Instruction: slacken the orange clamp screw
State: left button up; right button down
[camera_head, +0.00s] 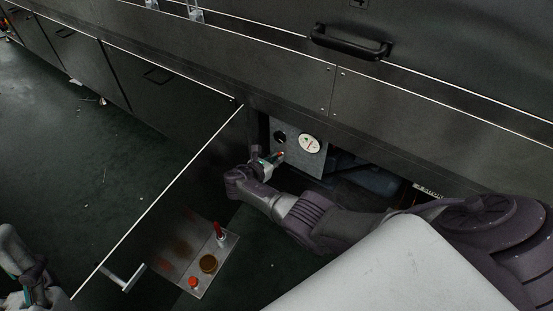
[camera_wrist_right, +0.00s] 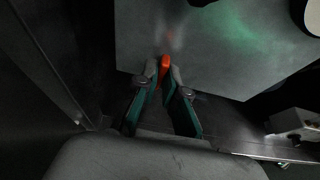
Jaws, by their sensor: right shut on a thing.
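The orange clamp screw (camera_head: 281,155) is on the lower front of a grey box inside the open bay. In the right wrist view its orange end (camera_wrist_right: 165,65) shows between my fingertips. My right gripper (camera_head: 270,162) reaches into the bay from the front and is shut on the screw; its two fingers (camera_wrist_right: 165,78) also show in the right wrist view. The fingers hide part of the screw.
The grey box (camera_head: 299,152) carries a white dial (camera_head: 309,144) and a dark round hole (camera_head: 280,137). An open panel (camera_head: 165,205) with a handle (camera_head: 122,278) stands left of my right arm. A metal plate (camera_head: 190,285) below holds a red-topped item (camera_head: 219,234), a brown round item (camera_head: 208,264) and a red knob (camera_head: 194,282).

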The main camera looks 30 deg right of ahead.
jog(key=shift+f, duration=0.1)
dwell(0.4)
jog(key=c, duration=1.3)
grip_release()
jog(key=shift+o, duration=0.2)
jog(key=shift+a, duration=0.15)
jog(key=v, duration=1.2)
jog(key=shift+w, duration=0.1)
